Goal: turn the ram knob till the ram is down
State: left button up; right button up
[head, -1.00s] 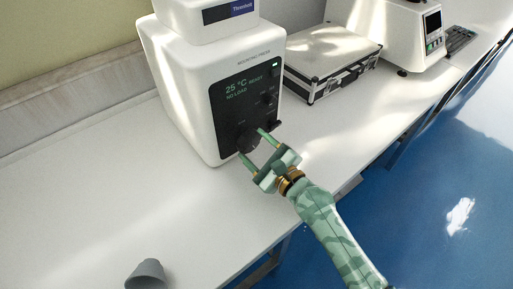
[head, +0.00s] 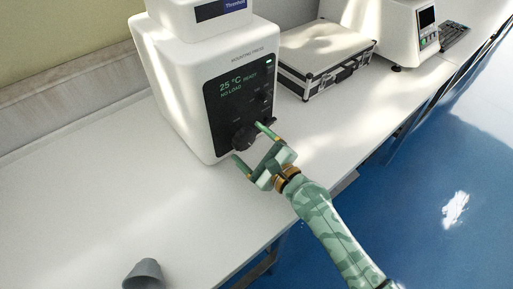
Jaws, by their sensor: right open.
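The white mounting press (head: 178,100) stands on the bench at the upper middle. Its black front panel (head: 225,108) reads 25 °C, READY and NO LOAD. A large dark round knob (head: 243,137) sits low on the panel; its label is too small to read, so I cannot tell whether it is the ram knob. A smaller dark knob (head: 263,98) is higher at the right. My right gripper (head: 251,141) is open in front of the large knob, its green-tipped fingers to either side of it. I cannot tell whether they touch it. My left gripper is not in view.
A silver-edged case (head: 325,62) lies right of the press, with another white machine (head: 393,30) and a keypad (head: 454,35) beyond. The white bench top (head: 90,200) left of the press is clear.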

jog(key=v, duration=1.5)
jog(key=shift+s+d+f, duration=0.1)
jog(key=shift+d, duration=0.05)
jog(key=shift+s+d+b, duration=0.3)
jog(key=shift+s+d, duration=0.05)
